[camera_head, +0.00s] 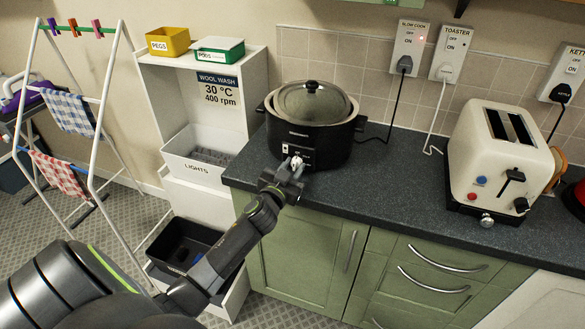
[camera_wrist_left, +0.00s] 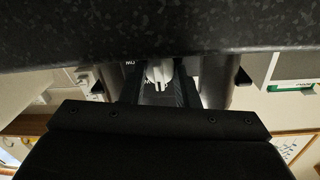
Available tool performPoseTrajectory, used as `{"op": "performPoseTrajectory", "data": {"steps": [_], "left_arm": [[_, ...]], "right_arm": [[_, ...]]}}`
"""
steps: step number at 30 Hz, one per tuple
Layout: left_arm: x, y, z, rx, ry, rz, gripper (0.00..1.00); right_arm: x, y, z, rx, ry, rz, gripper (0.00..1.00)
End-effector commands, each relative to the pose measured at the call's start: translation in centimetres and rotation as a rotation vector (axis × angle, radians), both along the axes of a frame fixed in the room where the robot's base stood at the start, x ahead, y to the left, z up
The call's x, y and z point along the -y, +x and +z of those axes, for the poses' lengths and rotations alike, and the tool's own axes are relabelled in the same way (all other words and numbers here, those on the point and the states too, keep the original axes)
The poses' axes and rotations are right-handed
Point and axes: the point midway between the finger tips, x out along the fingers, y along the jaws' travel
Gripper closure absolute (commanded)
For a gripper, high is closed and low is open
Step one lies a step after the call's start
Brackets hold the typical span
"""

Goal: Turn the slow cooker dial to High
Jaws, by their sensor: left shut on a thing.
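The black slow cooker (camera_head: 330,143) stands on the dark counter with its glass lid (camera_head: 312,102) on. Its pale dial (camera_head: 296,161) is low on the front, and it also shows in the left wrist view (camera_wrist_left: 158,73). My left gripper (camera_head: 291,169) is at the cooker's front, shut on the dial, with its fingers on either side of it in the left wrist view (camera_wrist_left: 158,86). The small markings around the dial are too small or covered to read, so I cannot tell its setting. My right gripper is not in view.
The dark counter (camera_head: 400,180) has free room between the cooker and the white toaster (camera_head: 497,160). The slow cooker's black cord runs to the wall socket (camera_head: 407,55). A white shelf unit with bins (camera_head: 203,165) stands left of the counter. A drying rack (camera_head: 100,130) is farther left.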

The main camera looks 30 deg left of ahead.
Motion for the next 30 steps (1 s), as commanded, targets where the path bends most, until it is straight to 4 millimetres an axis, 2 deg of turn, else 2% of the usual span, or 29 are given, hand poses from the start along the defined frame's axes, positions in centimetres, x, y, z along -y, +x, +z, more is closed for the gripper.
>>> {"op": "performPoseTrajectory", "data": {"steps": [11, 30], "left_arm": [[0.1, 0.0, 0.1, -0.027, 0.113, -0.001, 0.95], [0.2, 0.0, 0.2, -0.163, 0.676, 0.0, 0.95]], "right_arm": [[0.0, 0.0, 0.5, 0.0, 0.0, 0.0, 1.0], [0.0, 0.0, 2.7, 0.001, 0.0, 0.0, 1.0]]}}
